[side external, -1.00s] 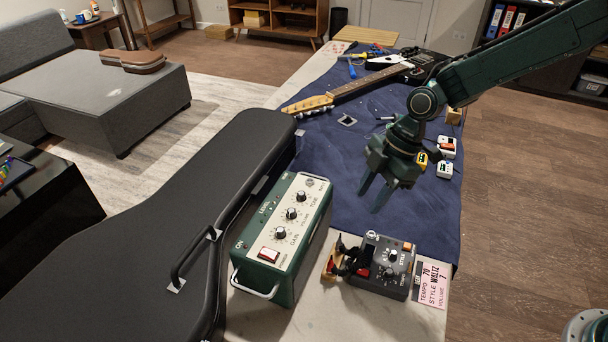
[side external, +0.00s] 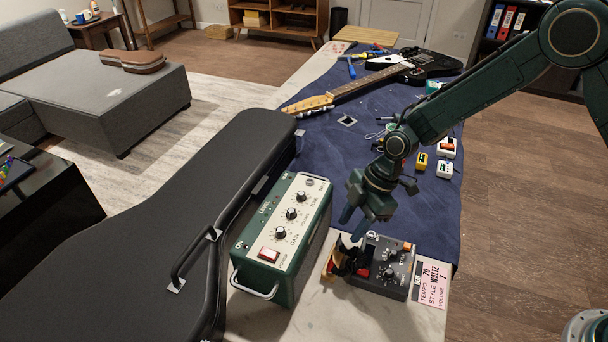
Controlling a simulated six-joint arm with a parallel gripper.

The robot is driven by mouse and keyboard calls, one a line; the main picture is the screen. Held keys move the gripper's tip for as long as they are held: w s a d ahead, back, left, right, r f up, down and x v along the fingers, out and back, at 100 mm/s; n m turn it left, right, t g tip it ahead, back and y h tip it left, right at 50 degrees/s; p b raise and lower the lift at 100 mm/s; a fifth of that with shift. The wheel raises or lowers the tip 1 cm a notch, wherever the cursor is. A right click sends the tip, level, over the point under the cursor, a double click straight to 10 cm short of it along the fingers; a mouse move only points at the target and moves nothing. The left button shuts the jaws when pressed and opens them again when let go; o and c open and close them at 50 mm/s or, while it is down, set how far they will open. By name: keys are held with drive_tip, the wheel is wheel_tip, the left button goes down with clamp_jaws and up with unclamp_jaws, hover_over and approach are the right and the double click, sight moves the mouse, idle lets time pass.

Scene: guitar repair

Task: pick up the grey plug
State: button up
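My gripper (side external: 351,229) points down just above a small cluster of plugs (side external: 345,259). Its two fingers are apart with a gap between them, and nothing shows in the gap. The cluster sits against the left side of a dark grey pedal box (side external: 396,261) with knobs and a red part. Black, red and yellow-orange pieces show in the cluster. I cannot pick out a grey plug among them; the pieces are small and overlap, and the fingers come close in front of them.
A green amplifier box (side external: 291,223) stands close left of my gripper. A black guitar case (side external: 150,235) lies beyond it. A pink card (side external: 432,283) lies right of the pedal. Small yellow (side external: 421,161) and white (side external: 445,169) boxes and a guitar (side external: 365,83) lie on the blue cloth (side external: 325,150).

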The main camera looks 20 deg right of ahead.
sight(341, 240)
drive_tip(key=shift+a+f, duration=0.1)
drive_tip(key=shift+f, duration=0.15)
drive_tip(key=shift+x, duration=2.6)
drive_tip(key=shift+w, duration=0.2)
clamp_jaws()
